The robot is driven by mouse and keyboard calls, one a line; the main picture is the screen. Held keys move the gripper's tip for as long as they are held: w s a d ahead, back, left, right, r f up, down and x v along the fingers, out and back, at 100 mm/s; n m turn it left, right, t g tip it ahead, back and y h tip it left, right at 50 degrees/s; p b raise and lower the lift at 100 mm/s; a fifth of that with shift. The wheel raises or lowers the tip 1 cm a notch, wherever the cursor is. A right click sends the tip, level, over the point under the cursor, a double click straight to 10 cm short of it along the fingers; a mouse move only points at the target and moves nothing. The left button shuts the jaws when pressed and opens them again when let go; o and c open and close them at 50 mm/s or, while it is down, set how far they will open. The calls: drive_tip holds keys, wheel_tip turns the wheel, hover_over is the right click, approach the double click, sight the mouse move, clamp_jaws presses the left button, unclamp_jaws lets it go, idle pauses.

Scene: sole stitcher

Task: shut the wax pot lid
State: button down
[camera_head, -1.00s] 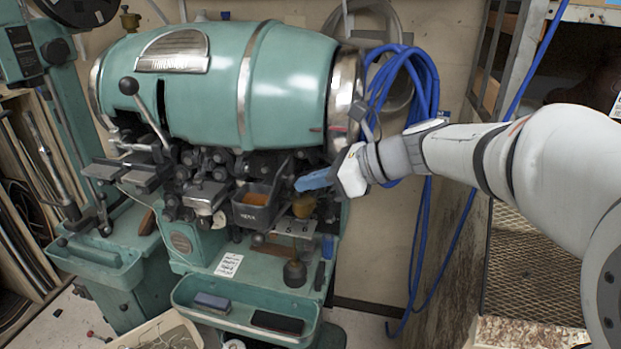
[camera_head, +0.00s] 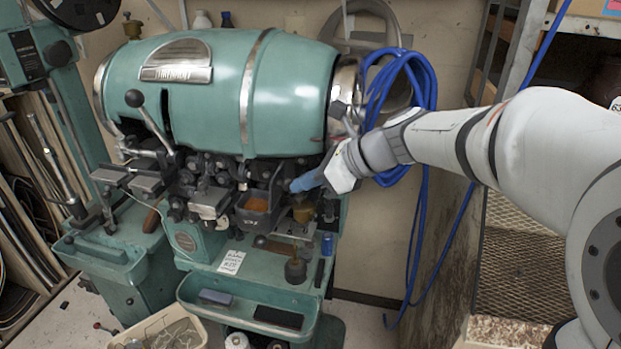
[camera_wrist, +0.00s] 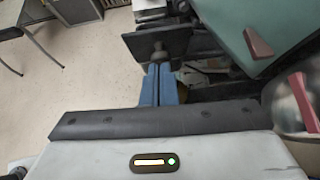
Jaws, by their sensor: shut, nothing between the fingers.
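The wax pot (camera_head: 255,220) is a small dark box with amber wax inside, at the front of the green machine. Its open top shows the wax. Its lid (camera_head: 277,185) appears as a dark plate standing up at the pot's right side. In the wrist view the lid (camera_wrist: 185,42) looks like a dark plate with a round knob, just beyond my fingertips. My gripper (camera_head: 294,186) has blue fingers, shut together and empty, at the lid's right side. The gripper also shows in the wrist view (camera_wrist: 159,68). Whether it touches the lid I cannot tell.
A brass-coloured cup (camera_head: 303,211) sits just below my fingers. The green barrel-shaped housing (camera_head: 290,95) is above the pot. Blue hoses (camera_head: 425,85) hang behind my wrist. A green tray (camera_head: 240,308) lies below.

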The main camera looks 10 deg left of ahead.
sight(278, 178)
drive_tip(key=shift+w+a+r+p, duration=0.15)
drive_tip(key=shift+a+r+p, duration=0.9)
drive_tip(key=shift+a+p, duration=0.15)
drive_tip(key=shift+w+a+r+p, duration=0.2)
drive_tip(key=shift+a+p, duration=0.2)
drive_tip(key=shift+a, duration=0.45)
drive_tip(key=shift+w+a+r+p, duration=0.15)
drive_tip(key=shift+a+p, duration=0.25)
drive_tip(key=shift+a, duration=0.45)
